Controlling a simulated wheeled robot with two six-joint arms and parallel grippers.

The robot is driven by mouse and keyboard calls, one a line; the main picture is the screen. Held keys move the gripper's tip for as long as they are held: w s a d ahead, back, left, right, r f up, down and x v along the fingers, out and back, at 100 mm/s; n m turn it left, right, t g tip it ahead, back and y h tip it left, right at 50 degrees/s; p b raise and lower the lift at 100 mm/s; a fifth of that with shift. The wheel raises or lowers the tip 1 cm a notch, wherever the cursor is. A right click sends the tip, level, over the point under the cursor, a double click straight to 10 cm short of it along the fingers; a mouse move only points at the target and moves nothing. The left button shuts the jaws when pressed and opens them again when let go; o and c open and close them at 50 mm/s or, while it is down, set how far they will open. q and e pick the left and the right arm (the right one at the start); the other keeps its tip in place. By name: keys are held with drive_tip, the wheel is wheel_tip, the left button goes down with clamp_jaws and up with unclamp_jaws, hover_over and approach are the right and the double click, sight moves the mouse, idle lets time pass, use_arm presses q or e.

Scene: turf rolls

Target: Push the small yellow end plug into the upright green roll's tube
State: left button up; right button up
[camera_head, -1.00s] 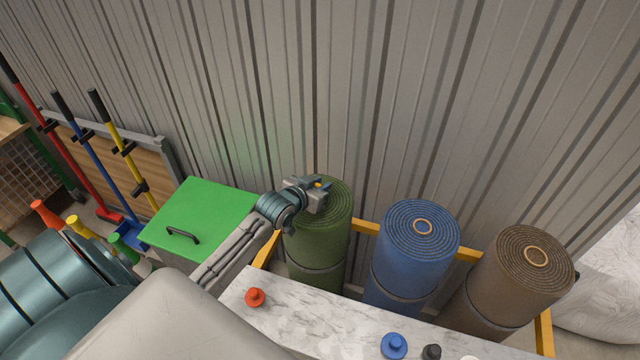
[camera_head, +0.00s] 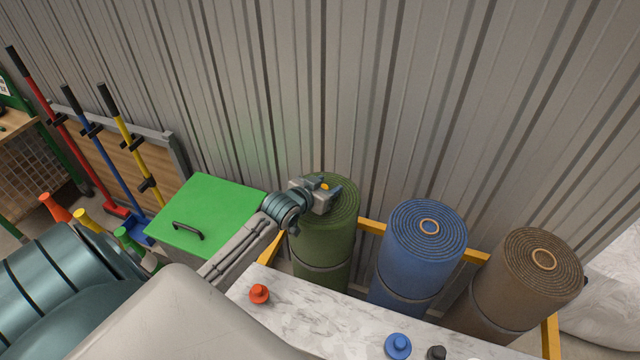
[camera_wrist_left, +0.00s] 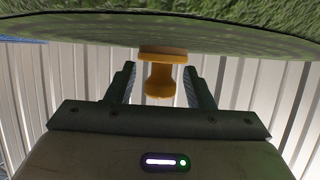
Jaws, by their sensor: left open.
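The upright green roll (camera_head: 325,245) stands at the left end of the row, and its green surface (camera_wrist_left: 165,25) fills the top of the left wrist view. The small yellow end plug (camera_wrist_left: 160,75) shows between the fingers of my left gripper (camera_wrist_left: 159,85). There are gaps between the plug and both fingers, so the gripper is open around it. The plug's wide part meets the edge of the green surface; how deep it sits in the tube is hidden. In the head view my left gripper (camera_head: 322,192) is over the green roll's top and hides its tube. My right gripper is not in view.
A blue roll (camera_head: 415,250) and a brown roll (camera_head: 520,285) stand to the right inside a yellow frame (camera_head: 370,226). A marble top (camera_head: 320,325) in front holds a red plug (camera_head: 259,294), a blue plug (camera_head: 397,346) and a black one (camera_head: 436,353). A green-lidded box (camera_head: 215,205) is left.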

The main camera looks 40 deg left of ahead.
use_arm(q)
drive_tip(key=b+v, duration=0.2)
drive_tip(key=v, duration=0.8)
drive_tip(key=shift+s+r, duration=0.15)
drive_tip(key=shift+s, duration=0.1)
